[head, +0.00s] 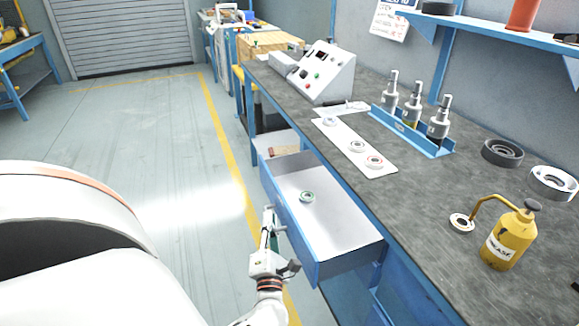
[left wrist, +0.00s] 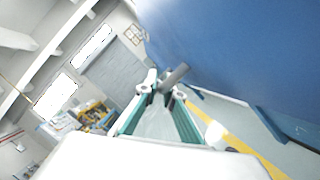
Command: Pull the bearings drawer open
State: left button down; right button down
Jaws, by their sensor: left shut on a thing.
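The bearings drawer (head: 335,222) stands pulled out from under the bench. It has a blue front and a pale grey inside, with one small ring-shaped bearing (head: 307,197) on its floor. My left gripper (head: 269,222) is at the outer side of the drawer front, shut on the drawer handle. In the left wrist view the fingertips (left wrist: 165,92) close around the grey handle bar (left wrist: 177,74), beside the blue drawer front (left wrist: 235,50). In the head view the gripper mostly hides the handle. My right gripper is not in view.
The dark bench top (head: 420,215) holds a white strip with bearings (head: 355,147), a blue rack (head: 412,132) of metal cylinders, a yellow grease can (head: 510,238), dark and pale rings, and a control box (head: 322,72). The floor left of the drawer is clear.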

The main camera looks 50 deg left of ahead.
pick_arm(q)
jog(key=s+a+p, duration=0.1)
jog(key=s+a, duration=0.2)
jog(key=s, duration=0.4)
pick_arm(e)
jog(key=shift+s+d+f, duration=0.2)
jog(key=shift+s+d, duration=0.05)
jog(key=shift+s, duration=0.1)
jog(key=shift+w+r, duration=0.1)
pick_arm(q)
jog(key=c, duration=2.2)
grip_release()
jog(key=shift+o, duration=0.2)
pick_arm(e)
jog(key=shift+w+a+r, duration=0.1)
pick_arm(q)
jog(key=shift+s+d, duration=0.1)
jog(key=shift+d, duration=0.05)
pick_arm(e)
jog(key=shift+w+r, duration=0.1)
pick_arm(q)
jog(key=v, duration=0.7)
jog(key=shift+s+d+f, duration=0.1)
jog(key=shift+s, duration=0.05)
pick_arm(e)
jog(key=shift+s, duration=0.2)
